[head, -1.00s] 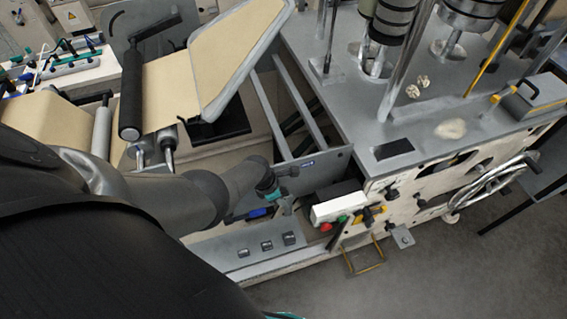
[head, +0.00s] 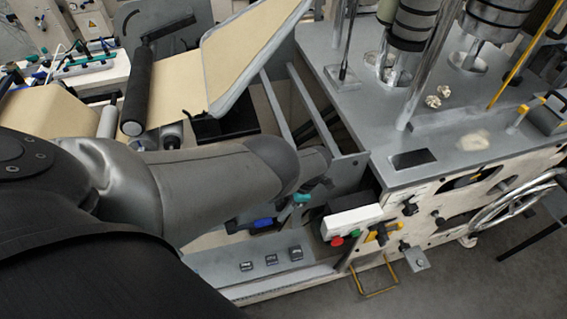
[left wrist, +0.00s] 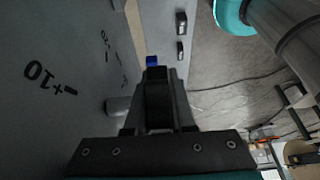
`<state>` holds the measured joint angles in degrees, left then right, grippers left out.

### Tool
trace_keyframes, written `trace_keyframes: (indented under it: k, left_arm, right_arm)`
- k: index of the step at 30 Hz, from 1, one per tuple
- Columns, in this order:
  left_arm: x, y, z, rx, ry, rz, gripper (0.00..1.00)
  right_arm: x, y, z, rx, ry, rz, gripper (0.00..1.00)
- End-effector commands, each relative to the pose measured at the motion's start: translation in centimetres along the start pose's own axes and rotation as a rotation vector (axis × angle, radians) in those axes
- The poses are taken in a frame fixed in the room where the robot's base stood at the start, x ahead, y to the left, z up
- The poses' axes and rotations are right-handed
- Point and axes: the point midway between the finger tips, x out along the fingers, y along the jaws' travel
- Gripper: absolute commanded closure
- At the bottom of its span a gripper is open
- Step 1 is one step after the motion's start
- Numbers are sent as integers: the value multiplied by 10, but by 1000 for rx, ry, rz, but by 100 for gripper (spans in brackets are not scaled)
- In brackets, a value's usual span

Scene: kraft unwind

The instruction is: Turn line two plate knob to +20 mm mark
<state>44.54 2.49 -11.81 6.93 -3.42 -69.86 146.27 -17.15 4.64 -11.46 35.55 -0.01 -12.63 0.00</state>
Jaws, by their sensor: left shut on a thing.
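A plate with printed marks fills the left of the left wrist view; "+10" (left wrist: 50,84) reads clearly and smaller marks sit farther along. In the head view, the blue part (head: 263,223) shows beside my left gripper (head: 284,213), low beside the grey side plate. My arm hides much of this area. My right gripper is not in view.
A strip with several small dark buttons (head: 271,260) lies just in front. To the right are a white box (head: 352,221) with red and green buttons, and a machine table (head: 440,150) with a handwheel (head: 515,200). Kraft web and rollers (head: 175,85) stand behind my arm.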

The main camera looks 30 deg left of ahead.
Motion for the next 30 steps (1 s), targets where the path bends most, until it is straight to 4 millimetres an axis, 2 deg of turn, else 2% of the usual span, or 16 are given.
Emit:
trace_keyframes:
  k: [5,18,19,26,30]
  left_arm:
    - [3,-2,-1,2,30,-2,100]
    - [2,-2,-2,1,39,-2,100]
    - [2,-2,-2,1,39,-2,74]
    - [1,-1,-2,0,38,-1,48]
    - [1,-1,-2,0,37,0,48]
  right_arm:
    - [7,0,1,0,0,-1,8]
    - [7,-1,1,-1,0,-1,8]
    - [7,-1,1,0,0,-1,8]
    - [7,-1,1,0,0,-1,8]
    - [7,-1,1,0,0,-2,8]
